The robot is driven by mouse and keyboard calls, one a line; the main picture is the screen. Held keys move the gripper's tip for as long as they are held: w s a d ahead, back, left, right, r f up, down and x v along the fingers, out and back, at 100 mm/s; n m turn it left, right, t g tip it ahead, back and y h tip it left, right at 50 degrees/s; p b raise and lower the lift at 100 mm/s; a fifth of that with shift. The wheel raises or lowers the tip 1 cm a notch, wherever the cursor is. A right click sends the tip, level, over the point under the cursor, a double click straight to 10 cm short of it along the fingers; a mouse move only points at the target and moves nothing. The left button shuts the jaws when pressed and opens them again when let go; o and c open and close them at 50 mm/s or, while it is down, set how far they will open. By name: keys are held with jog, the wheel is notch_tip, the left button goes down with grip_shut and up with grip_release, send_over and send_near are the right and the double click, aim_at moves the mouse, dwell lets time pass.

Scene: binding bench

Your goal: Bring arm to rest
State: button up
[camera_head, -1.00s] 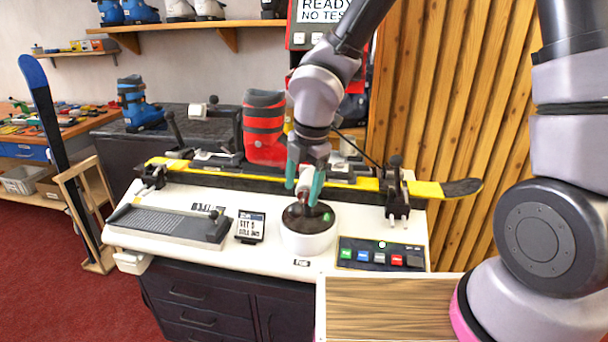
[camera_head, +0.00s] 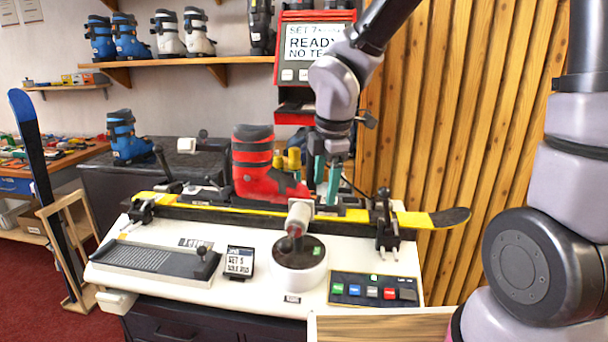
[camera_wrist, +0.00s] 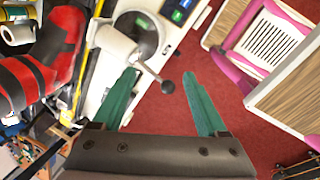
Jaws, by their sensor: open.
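My gripper (camera_head: 327,183) is open and empty, with teal fingers pointing down. In the head view it hangs above the bench, behind the round white device (camera_head: 299,279) and right of the red ski boot (camera_head: 262,166). In the wrist view the two fingers (camera_wrist: 157,90) are spread apart with nothing between them. The red boot also shows at the left of the wrist view (camera_wrist: 62,45). A yellow and black ski (camera_head: 415,219) lies across the bench.
A red machine with a screen (camera_head: 312,42) is on the wall behind my arm. A button panel (camera_head: 374,290) and a small display (camera_head: 239,263) sit at the bench front. Clamps (camera_head: 386,225) stand along the ski. A wooden slat wall (camera_head: 470,120) is at right.

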jog(key=s+d+r+m+t, duration=0.2)
jog(key=s+d+r+m, duration=0.1)
jog(key=d+r+m, duration=0.6)
jog(key=s+d+r+m+t+y, duration=0.1)
jog(key=s+d+r+m+t, duration=0.1)
jog(key=d+r+m, duration=0.7)
jog(key=s+d+m, duration=0.1)
jog(key=d+m, duration=0.2)
jog(key=m, duration=0.5)
jog(key=shift+r+t, duration=0.2)
jog(key=shift+t, duration=0.1)
